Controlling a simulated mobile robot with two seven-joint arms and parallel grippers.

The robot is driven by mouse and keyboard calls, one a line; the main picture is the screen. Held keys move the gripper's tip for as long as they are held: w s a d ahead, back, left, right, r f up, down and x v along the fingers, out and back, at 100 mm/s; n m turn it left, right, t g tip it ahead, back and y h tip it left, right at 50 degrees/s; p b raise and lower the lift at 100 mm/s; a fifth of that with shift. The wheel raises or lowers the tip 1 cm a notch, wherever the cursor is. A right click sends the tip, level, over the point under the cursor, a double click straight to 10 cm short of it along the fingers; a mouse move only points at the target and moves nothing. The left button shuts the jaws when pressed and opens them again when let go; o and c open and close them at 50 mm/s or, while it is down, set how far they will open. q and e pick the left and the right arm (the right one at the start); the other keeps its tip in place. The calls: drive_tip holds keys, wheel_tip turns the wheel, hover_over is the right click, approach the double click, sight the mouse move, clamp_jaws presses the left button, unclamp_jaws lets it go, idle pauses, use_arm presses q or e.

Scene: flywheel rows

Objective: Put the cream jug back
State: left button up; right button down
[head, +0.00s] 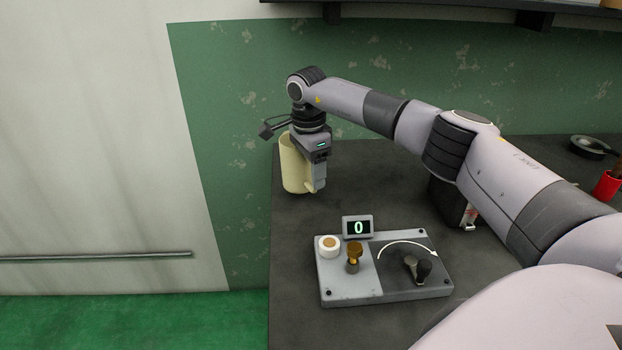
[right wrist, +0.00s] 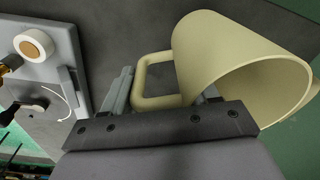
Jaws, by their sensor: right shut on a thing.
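The cream jug (head: 292,165) is upright at the far left corner of the dark table (head: 390,190). My right gripper (head: 320,180) points down at the jug's right side and is shut on it, at the handle side. In the right wrist view the jug (right wrist: 215,60) shows its open mouth, and its handle (right wrist: 150,75) lies between the fingers. The fingertips are partly hidden. I cannot tell whether the jug's base touches the table. My left gripper is not in view.
A grey control panel (head: 345,288) with a display (head: 358,227) reading 0, knobs and a lever stands nearer on the table. A black pan (head: 590,146) and a red cup (head: 606,186) are at the right. The table's left edge is close to the jug.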

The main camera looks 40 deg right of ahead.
drive_tip(key=shift+f, duration=1.35)
drive_tip(key=shift+f, duration=0.15)
drive_tip(key=shift+c, duration=1.4)
unclamp_jaws()
drive_tip(key=r, duration=1.2)
drive_tip(key=shift+s+a+r+b, duration=0.1)
drive_tip(key=shift+a+r+b, duration=0.05)
drive_tip(key=shift+a+b, duration=0.25)
